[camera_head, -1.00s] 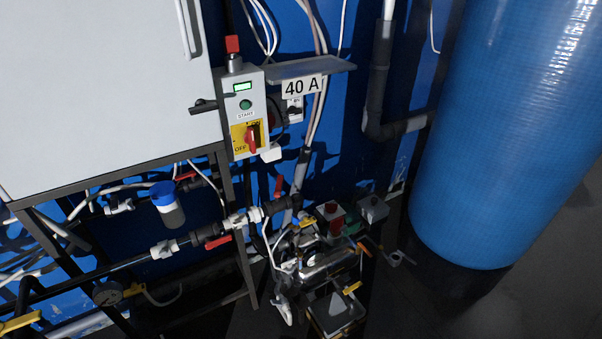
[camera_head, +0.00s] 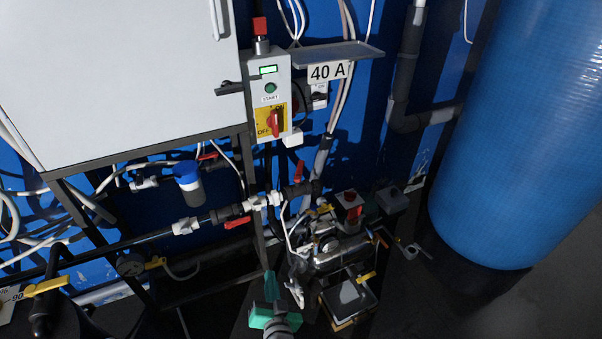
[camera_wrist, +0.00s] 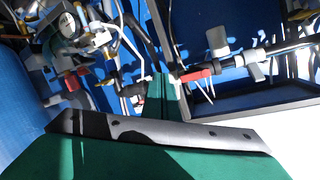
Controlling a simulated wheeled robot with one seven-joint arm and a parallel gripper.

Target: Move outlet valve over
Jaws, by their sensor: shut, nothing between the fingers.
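I cannot tell which valve is the outlet valve. A red-handled valve (camera_head: 236,221) sits on the horizontal pipe below the grey cabinet. A second red lever (camera_head: 298,170) stands upright at the pipe's right end. My gripper (camera_head: 270,284), with green fingers, is at the bottom middle, below and to the right of the first red handle. It is shut and empty. In the wrist view the green fingertips (camera_wrist: 163,84) point toward the pipework. A red handle (camera_wrist: 194,75) appears just right of them; I cannot tell whether they touch.
A grey cabinet (camera_head: 110,70) and the start/off switch box (camera_head: 268,95) are above. The pump assembly (camera_head: 335,245) stands right of my gripper. A large blue tank (camera_head: 510,130) fills the right side. Yellow-handled valves (camera_head: 46,287) are at lower left.

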